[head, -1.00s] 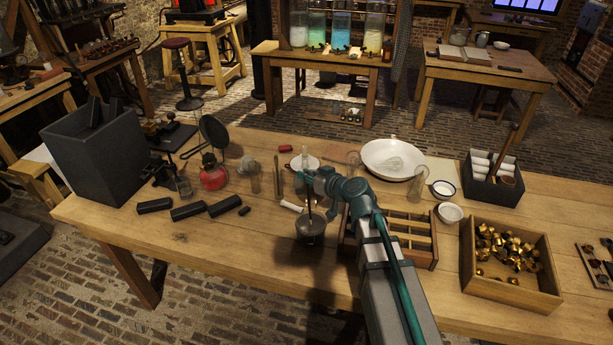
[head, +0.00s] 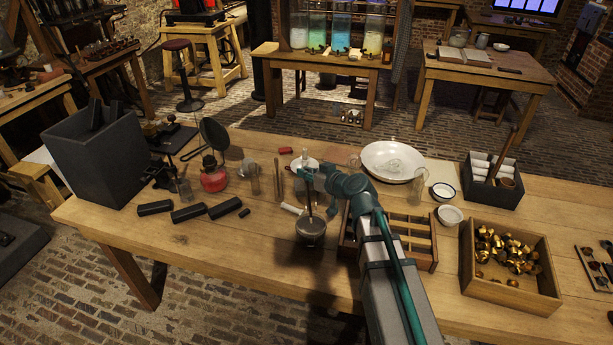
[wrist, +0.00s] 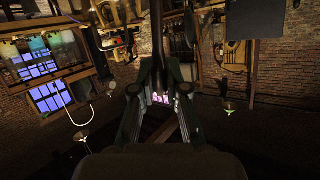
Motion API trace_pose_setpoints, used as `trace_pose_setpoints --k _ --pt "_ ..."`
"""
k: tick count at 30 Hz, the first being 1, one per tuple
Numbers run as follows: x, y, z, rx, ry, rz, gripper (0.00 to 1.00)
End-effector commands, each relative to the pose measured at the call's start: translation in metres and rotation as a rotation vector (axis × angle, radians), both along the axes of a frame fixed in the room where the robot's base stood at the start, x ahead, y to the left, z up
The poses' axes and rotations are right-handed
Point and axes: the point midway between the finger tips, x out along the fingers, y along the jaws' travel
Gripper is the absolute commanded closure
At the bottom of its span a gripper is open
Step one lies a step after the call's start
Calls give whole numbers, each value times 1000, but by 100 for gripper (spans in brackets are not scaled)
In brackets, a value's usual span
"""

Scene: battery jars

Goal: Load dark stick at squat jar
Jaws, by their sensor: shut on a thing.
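My gripper (head: 308,180) is above the middle of the table, pointing down. It is shut on a thin dark stick (head: 310,204), which hangs down over a squat grey jar (head: 310,232). The stick's lower end meets the jar's mouth in the picture; I cannot tell whether it is inside. In the wrist view my gripper's fingers (wrist: 158,88) close around a long dark bar (wrist: 157,35), which runs out of the top of the picture. The jar cannot be made out there.
A red burner (head: 214,179) and glassware stand behind. A slotted wooden rack (head: 418,243) is close right of the jar, partly behind my arm. The front left of the table is clear.

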Motion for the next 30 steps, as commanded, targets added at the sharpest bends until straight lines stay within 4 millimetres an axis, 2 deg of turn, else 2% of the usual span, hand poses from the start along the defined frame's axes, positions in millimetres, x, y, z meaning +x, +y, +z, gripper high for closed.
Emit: trace_pose_setpoints --k 18,30 --pt "0 0 46 1 -2 0 100" --pt "0 0 49 1 0 -1 100"
